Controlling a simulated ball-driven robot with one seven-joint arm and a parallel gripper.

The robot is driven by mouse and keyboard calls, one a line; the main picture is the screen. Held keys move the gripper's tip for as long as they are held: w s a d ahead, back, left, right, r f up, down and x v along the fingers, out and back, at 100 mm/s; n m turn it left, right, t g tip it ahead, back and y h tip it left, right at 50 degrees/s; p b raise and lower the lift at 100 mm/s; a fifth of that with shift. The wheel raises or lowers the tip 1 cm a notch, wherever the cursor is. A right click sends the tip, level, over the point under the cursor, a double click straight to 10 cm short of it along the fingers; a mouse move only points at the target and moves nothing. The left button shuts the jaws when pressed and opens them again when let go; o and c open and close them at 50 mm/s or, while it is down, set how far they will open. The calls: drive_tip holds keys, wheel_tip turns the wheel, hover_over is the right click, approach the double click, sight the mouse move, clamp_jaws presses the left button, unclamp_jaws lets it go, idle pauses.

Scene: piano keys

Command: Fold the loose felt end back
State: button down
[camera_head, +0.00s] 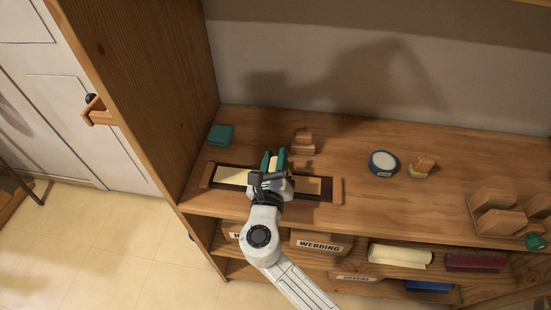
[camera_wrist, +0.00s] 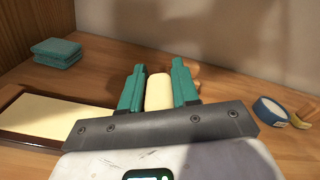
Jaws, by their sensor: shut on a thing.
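A cream felt strip (camera_head: 232,176) lies in a long dark-lined wooden tray (camera_head: 337,190) on the shelf top. Its left part also shows in the wrist view (camera_wrist: 45,114), flat inside the tray's dark rim. My gripper (camera_head: 274,162) is over the middle of the tray. Its two teal fingers (camera_wrist: 158,90) are shut on a cream, round-ended piece, which looks like the loose felt end (camera_wrist: 159,91). It sticks up between the fingers. My wrist hides the middle of the tray and where the held piece joins the strip.
A teal folded stack (camera_head: 220,134) is behind the tray's left end. A wooden block (camera_head: 304,143) stands close behind my gripper. A round tin (camera_head: 383,162) and a small wooden tool (camera_head: 422,167) are to the right.

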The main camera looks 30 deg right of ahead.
drive_tip(key=shift+s+d+r+p, duration=0.25)
drive_tip(key=shift+d+r+p, duration=0.1)
drive_tip(key=shift+p, duration=0.45)
drive_tip(key=shift+f, duration=0.1)
drive_tip(key=c, duration=0.9)
unclamp_jaws()
drive_tip(key=b+v, duration=0.1)
drive_tip(key=v, duration=1)
